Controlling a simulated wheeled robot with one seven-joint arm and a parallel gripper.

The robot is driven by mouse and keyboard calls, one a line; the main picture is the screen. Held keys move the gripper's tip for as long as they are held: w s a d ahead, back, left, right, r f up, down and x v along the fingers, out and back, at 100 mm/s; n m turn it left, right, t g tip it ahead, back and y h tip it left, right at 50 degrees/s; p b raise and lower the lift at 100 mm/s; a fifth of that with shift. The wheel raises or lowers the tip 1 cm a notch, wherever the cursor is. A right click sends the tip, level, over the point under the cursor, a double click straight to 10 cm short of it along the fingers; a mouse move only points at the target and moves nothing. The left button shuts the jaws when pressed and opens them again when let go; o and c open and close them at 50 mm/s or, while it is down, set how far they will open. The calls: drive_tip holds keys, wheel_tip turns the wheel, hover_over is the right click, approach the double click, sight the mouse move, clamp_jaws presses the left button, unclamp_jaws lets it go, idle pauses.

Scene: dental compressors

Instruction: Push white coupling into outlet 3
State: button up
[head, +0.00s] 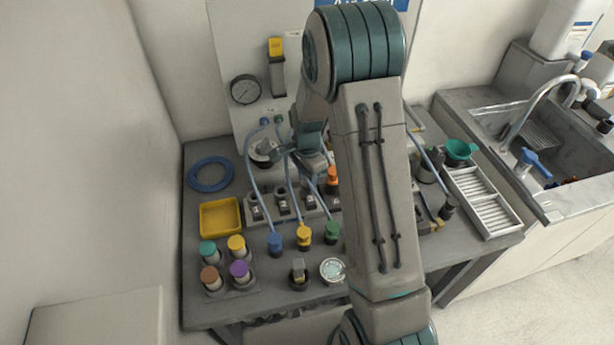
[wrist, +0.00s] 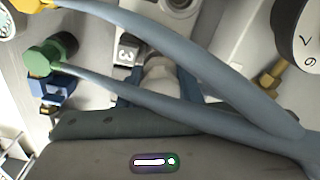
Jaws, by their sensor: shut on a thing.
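The white coupling (wrist: 160,72) shows in the wrist view as a pale cylinder, partly covered by grey-blue hoses. My gripper (wrist: 158,88) is shut on it, with a blue finger part at each side. A tag reading 3 (wrist: 128,48) is just left of the coupling, marking outlet 3. The outlet's mouth is hidden, so I cannot tell how deep the coupling sits. In the head view my gripper (head: 310,178) is low over the right part of the outlet block (head: 283,215). The coupling cannot be made out there.
Hoses (wrist: 170,40) cross close in front of my gripper. Blue (head: 275,242), yellow (head: 304,233) and green (head: 332,230) capped fittings stand before the block. A yellow tray (head: 220,217) and capped jars (head: 238,270) are left. A gauge panel (head: 245,90) stands behind.

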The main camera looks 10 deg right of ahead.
drive_tip(key=shift+f, duration=0.4)
drive_tip(key=o, duration=1.1)
drive_tip(key=shift+r, duration=0.2)
wheel_tip(320, 180, up, 14)
drive_tip(key=shift+f+b, duration=0.2)
drive_tip(key=shift+b, duration=0.65)
